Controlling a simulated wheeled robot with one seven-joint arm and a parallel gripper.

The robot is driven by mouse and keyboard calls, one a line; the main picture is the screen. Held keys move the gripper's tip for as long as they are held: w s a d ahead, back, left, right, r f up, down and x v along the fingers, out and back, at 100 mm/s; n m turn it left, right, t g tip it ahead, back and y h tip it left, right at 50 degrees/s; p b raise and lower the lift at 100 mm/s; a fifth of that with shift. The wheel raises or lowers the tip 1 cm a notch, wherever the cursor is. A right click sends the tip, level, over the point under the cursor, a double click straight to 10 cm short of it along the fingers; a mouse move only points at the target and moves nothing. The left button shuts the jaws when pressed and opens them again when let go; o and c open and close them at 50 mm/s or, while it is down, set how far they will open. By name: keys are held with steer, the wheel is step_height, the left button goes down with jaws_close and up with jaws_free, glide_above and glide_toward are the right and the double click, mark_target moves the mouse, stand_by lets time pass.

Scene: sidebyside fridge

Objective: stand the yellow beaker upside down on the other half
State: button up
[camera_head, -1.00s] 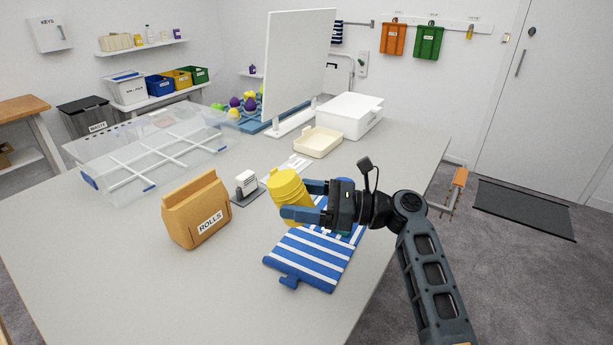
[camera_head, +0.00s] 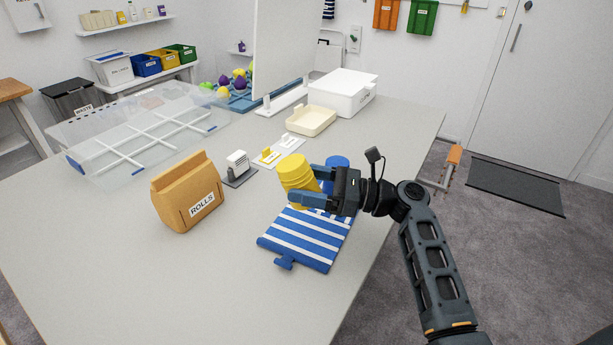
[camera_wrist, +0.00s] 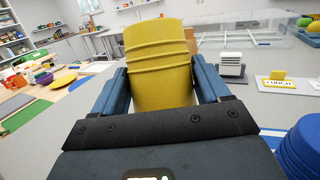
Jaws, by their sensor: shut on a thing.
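The yellow ribbed beaker (camera_head: 297,174) is between the fingers of my gripper (camera_head: 318,192), which is shut on it. It is slightly tilted and looks held above the table, near the far left edge of the blue-and-white striped mat (camera_head: 303,238). In the wrist view the yellow beaker (camera_wrist: 158,62) fills the space between both fingers (camera_wrist: 160,85). A blue beaker (camera_head: 337,162) stands behind my gripper, partly hidden by it. The ribbed blue beaker also shows at the lower right of the wrist view (camera_wrist: 302,148). My gripper hides part of the mat.
A brown ROLLS bag (camera_head: 187,192) stands left of the mat. A grey card holder (camera_head: 238,168) and a LUNCH card with a yellow piece (camera_head: 268,155) lie behind. A cream tray (camera_head: 311,121), white box (camera_head: 344,92) and clear divided bin (camera_head: 140,130) are farther back. The front-left table is clear.

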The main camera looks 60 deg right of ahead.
steer(key=shift+f+b, duration=1.5)
steer(key=shift+f, duration=2.15)
steer(key=shift+f, duration=0.45)
steer(key=o, duration=1.5)
steer(key=s+d+r, duration=0.2)
steer(key=s+r, duration=0.1)
steer(key=s+d+r, duration=0.2)
steer(key=d+r, duration=0.1)
steer(key=r, duration=0.1)
steer(key=s+d+r, duration=0.2)
steer(key=s+r, duration=0.1)
steer(key=r, duration=0.1)
steer(key=shift+s+d+b, duration=0.3)
steer(key=shift+d+b, duration=0.1)
steer(key=shift+s, duration=0.1)
